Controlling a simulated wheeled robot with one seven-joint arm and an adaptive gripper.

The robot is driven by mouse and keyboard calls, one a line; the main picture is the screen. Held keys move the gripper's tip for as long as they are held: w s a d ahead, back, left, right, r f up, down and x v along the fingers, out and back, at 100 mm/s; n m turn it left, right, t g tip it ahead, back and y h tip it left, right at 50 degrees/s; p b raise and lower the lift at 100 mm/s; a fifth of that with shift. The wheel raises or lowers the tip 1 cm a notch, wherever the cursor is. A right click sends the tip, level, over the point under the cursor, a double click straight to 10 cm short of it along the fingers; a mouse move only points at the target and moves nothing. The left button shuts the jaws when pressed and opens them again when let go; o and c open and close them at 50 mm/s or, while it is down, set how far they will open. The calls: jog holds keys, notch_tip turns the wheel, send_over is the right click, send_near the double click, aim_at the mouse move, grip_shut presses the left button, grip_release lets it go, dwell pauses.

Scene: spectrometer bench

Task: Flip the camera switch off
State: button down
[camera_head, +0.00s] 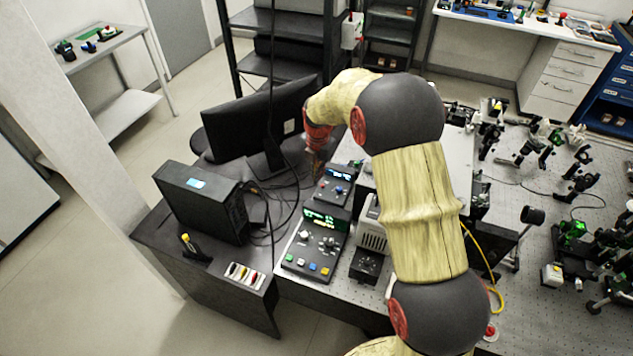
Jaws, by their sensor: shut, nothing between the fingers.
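My gripper (317,166) hangs from the red wrist at the far end of my arm, small and dark in this view. It is shut and empty, just above or behind a small black control box (333,190) with a lit blue display. I cannot tell whether it touches anything. A larger black control box (318,242) with a green display, knobs and coloured buttons stands nearer. No switch can be clearly picked out as the camera switch; it may be too small to see or hidden behind my arm.
A monitor (250,122) stands left of my gripper, with cables hanging beside it. A black instrument box (203,202) sits on the dark desk. A white-grey unit (373,228) stands close to my arm. Optical mounts (575,235) crowd the breadboard at right.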

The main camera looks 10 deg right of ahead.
aim_at(323, 187)
jog(key=f, duration=0.6)
jog(key=w+f, duration=0.1)
jog(key=f, duration=0.2)
jog(key=shift+w, duration=0.15)
